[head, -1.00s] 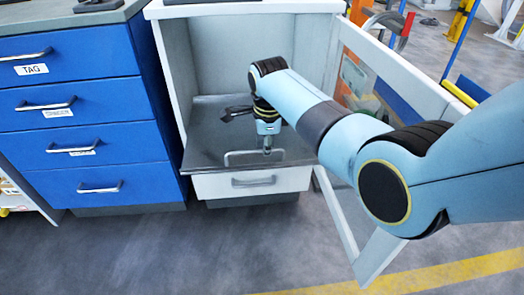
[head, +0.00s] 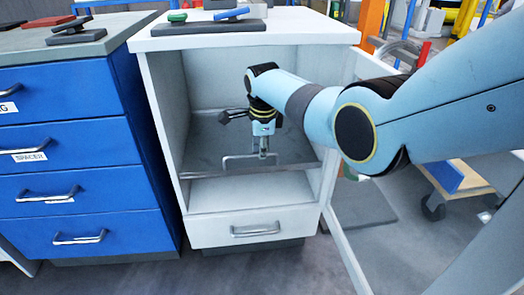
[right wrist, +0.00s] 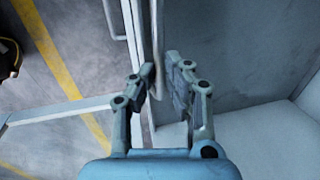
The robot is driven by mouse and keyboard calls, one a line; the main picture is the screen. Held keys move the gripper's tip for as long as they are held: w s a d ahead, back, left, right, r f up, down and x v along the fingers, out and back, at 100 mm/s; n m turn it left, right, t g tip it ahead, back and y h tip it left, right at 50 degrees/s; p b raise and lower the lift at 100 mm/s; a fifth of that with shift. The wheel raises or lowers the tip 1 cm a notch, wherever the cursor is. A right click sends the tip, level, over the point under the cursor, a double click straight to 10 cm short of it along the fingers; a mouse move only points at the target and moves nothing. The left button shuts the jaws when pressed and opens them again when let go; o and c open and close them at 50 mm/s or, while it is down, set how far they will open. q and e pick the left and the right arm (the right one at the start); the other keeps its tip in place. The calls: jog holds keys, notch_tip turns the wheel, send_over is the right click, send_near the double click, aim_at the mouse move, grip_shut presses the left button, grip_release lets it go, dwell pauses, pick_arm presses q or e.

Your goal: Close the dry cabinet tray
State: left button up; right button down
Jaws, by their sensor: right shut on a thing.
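The dry cabinet (head: 158,140) is white, with an open front. Its grey tray (head: 205,150) lies level inside, above an open lower compartment, with its front edge near the cabinet opening. A thin bar handle (head: 232,161) runs along the tray's front. My right gripper (head: 263,153) points down at the handle and is shut on it. In the right wrist view the two fingers (right wrist: 160,85) stand on either side of the bar handle (right wrist: 157,45). The exact contact is small in the head view. My left gripper is not in view.
The cabinet's framed door (head: 345,255) stands open at the right, below my right arm. A white drawer (head: 225,230) sits under the compartment. A blue drawer unit (head: 75,150) stands at the left. Small items lie on a dark mat (head: 205,27) on the cabinet top.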

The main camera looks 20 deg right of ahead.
jog(key=shift+w+d+r, duration=0.1)
jog(key=shift+w, duration=0.05)
jog(key=c, duration=1.8)
grip_release()
jog(key=o, duration=0.4)
jog(key=shift+w, duration=0.15)
